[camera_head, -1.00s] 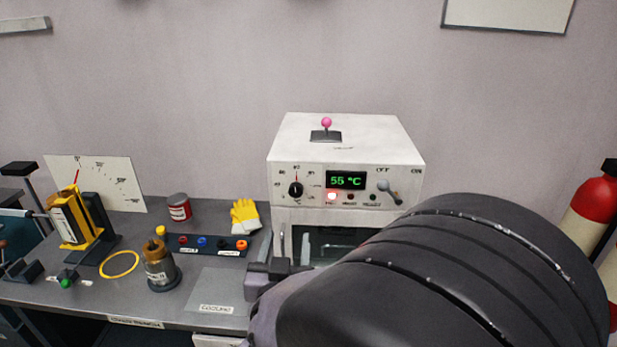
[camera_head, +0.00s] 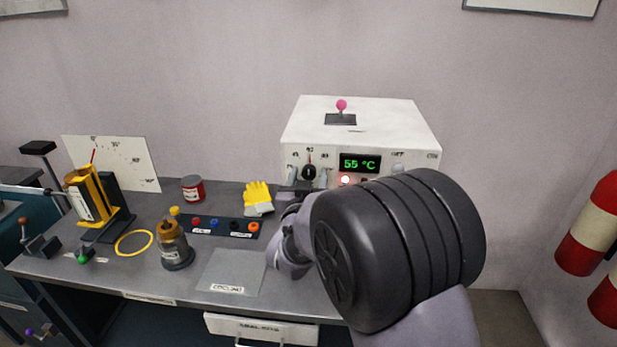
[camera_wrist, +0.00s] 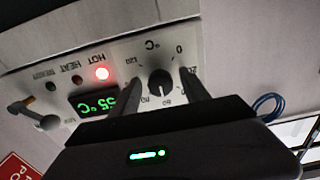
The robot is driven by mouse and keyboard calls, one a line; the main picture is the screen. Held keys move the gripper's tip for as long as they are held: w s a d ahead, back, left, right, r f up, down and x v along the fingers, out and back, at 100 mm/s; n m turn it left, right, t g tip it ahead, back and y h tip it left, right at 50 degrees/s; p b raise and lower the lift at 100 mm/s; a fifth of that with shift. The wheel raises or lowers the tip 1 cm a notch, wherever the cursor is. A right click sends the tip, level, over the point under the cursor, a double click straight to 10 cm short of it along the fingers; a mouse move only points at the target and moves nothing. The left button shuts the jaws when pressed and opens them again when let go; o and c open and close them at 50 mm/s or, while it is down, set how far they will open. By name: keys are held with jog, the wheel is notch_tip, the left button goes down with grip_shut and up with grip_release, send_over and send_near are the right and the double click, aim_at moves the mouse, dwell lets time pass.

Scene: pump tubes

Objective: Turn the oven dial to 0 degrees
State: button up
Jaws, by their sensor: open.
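The oven (camera_head: 365,117) is a white box with a front control panel. Its black dial (camera_head: 309,172) is at the panel's left, and it shows in the wrist view (camera_wrist: 160,82), where the picture is upside down. There its pale pointer line seems to aim at the 60 mark, with the 0 mark across the dial. The green display (camera_head: 360,163) reads 55 °C. My gripper (camera_head: 307,183) is in front of the dial. In the wrist view my gripper (camera_wrist: 161,76) is open, one finger on each side of the dial; I cannot tell whether they touch it.
A red lamp (camera_wrist: 102,74) glows beside the display, and a toggle lever (camera_wrist: 33,115) is farther along the panel. A pink-knobbed lever (camera_head: 341,106) stands on the oven top.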

jog(key=shift+c, duration=0.4)
grip_shut()
